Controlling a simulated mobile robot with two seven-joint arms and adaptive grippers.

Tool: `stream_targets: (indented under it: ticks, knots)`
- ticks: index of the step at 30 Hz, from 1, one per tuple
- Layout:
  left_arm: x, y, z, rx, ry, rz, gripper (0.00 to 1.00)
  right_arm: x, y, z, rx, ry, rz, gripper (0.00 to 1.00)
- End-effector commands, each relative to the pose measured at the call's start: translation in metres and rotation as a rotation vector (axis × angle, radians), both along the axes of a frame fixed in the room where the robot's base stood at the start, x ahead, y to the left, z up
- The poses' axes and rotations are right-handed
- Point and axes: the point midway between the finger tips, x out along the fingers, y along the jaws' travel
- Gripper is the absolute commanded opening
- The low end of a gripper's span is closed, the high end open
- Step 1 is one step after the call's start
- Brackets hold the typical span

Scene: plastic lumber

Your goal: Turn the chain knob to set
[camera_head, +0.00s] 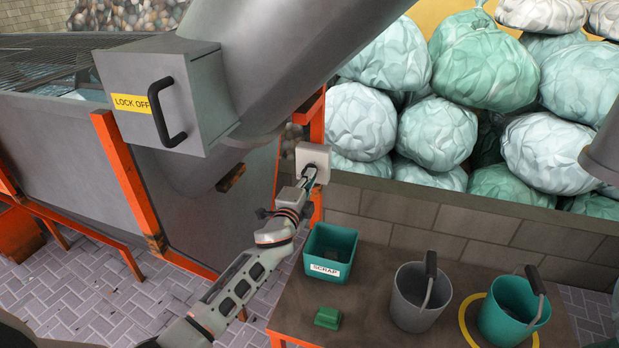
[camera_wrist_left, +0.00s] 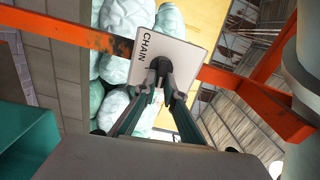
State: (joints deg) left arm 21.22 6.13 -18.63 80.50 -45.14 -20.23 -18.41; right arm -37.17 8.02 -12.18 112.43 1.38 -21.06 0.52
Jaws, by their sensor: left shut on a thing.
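A pale square plate (camera_head: 313,155) is mounted on the orange post of the machine in the head view. In the left wrist view the plate (camera_wrist_left: 172,36) reads CHAIN, and the dark chain knob (camera_wrist_left: 159,64) sticks out from its lower part. My left gripper (camera_head: 310,177) reaches up to the plate from below. In the left wrist view its two fingers (camera_wrist_left: 160,80) converge and are shut on the knob. The fingertips hide part of the knob, and I cannot tell which setting it points to. My right gripper is not in view.
A grey LOCK OFF box (camera_head: 162,95) with a black handle hangs left of the plate. On the bench (camera_head: 375,325) stand a green SCRAP bin (camera_head: 330,253), a grey bucket (camera_head: 418,300), a teal bucket (camera_head: 510,312) and a small green block (camera_head: 327,318). Wrapped bales fill the back right.

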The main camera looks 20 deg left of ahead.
Motion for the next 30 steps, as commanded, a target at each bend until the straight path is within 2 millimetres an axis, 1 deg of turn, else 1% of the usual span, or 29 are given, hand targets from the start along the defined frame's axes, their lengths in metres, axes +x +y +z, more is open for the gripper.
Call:
stream_targets:
  ticks: [9,22,24,25,30]
  knots:
    - [-0.0001,-0.0008,-0.0012,0.086,-0.003,-0.001,0.0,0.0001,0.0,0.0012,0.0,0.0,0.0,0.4]
    - [-0.0001,-0.0007,-0.0014,0.093,-0.002,-0.001,0.0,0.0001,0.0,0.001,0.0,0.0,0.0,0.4]
    - [-0.0001,-0.0007,-0.0014,0.093,-0.002,-0.001,0.23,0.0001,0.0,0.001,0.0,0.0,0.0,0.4]
    - [-0.0001,-0.0007,-0.0014,0.093,-0.002,-0.001,0.26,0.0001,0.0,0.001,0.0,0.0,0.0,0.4]
    - [-0.0001,-0.0005,-0.0013,0.092,-0.002,-0.001,0.26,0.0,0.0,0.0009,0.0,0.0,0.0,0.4]
